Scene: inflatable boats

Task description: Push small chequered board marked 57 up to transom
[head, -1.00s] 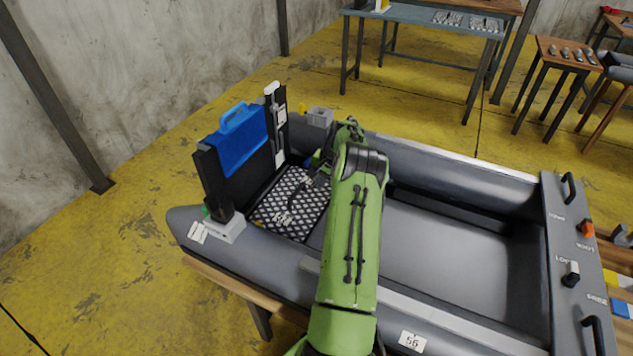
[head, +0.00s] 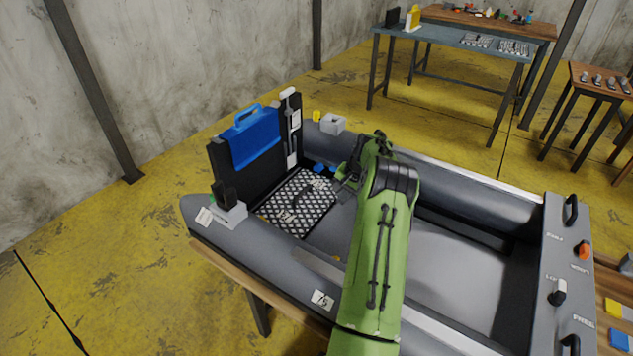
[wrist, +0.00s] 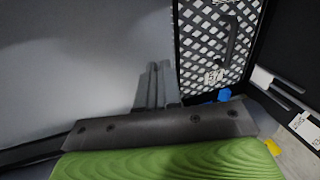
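The chequered black-and-white board (head: 300,203) lies flat on the boat floor beside the black transom (head: 228,170), which has a blue pad over its top. I cannot tell whether their edges touch. In the wrist view the board (wrist: 206,42) shows at upper right, with a white tag that looks like 57 and a dark strap. The transom (wrist: 292,50) is to its right there. My gripper (head: 344,182) is low inside the boat at the board's side away from the transom. Its fingers (wrist: 155,82) look close together and empty, just left of the board.
Boat tubes (head: 270,250) border the floor on both sides. A grey bracket (head: 230,214) and a grey box (head: 333,123) sit on the tubes by the transom. A blue item (wrist: 224,95) lies near the board. Open grey floor (head: 450,265) extends right toward a console (head: 566,265).

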